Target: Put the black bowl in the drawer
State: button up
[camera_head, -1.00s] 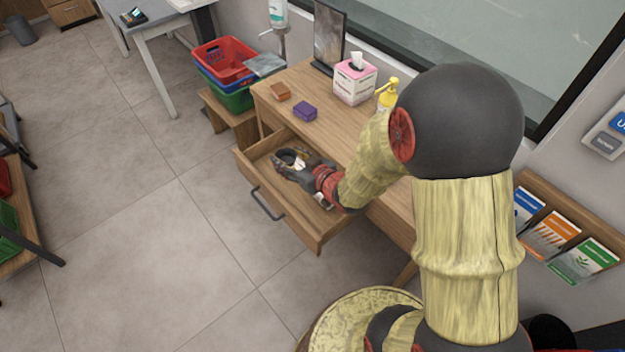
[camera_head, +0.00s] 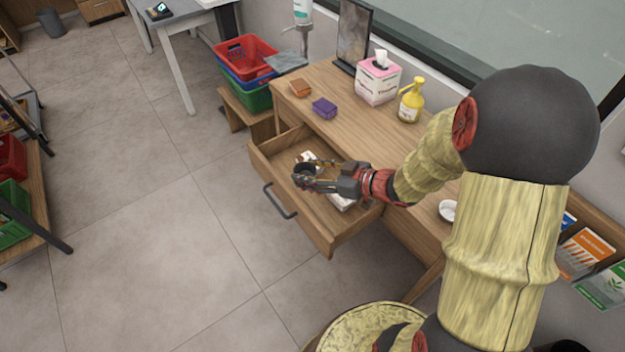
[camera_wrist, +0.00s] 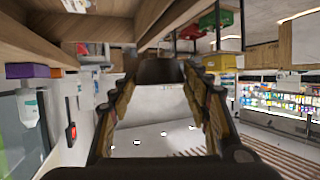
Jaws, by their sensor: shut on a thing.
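The black bowl (camera_head: 304,172) is held at the fingertips of my gripper (camera_head: 306,182), over the open drawer (camera_head: 318,230) in the head view. My gripper lies about level and is shut on the bowl. In the wrist view, the dark bowl (camera_wrist: 160,72) shows between the far ends of the two fingers. The drawer is pulled out from the wooden desk (camera_head: 345,125). White items (camera_head: 343,202) lie in the drawer, partly hidden by my gripper. I cannot tell whether the bowl touches the drawer's floor.
On the desk stand an orange box (camera_head: 300,88), a purple box (camera_head: 325,108), a tissue box (camera_head: 378,82) and a yellow pump bottle (camera_head: 411,102). A small white dish (camera_head: 447,210) sits near my arm. Stacked baskets (camera_head: 246,70) stand left of the desk. The floor before the drawer is clear.

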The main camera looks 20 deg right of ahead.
jog(key=w+f+b, duration=0.1)
jog(key=w+f, duration=0.1)
jog(key=f, duration=0.1)
jog(key=w+d+f+b, duration=0.1)
jog(key=w+f+b, duration=0.1)
jog(key=f, duration=0.1)
jog(key=w+d+f+b, duration=0.1)
jog(key=w+f+b, duration=0.1)
jog(key=f, duration=0.1)
jog(key=shift+d+f, duration=0.15)
jog(key=shift+f, duration=0.15)
jog(key=shift+f, duration=0.35)
jog(key=shift+f, duration=0.25)
jog(key=o, duration=1.1)
jog(key=shift+o, duration=0.2)
jog(key=shift+r, duration=0.15)
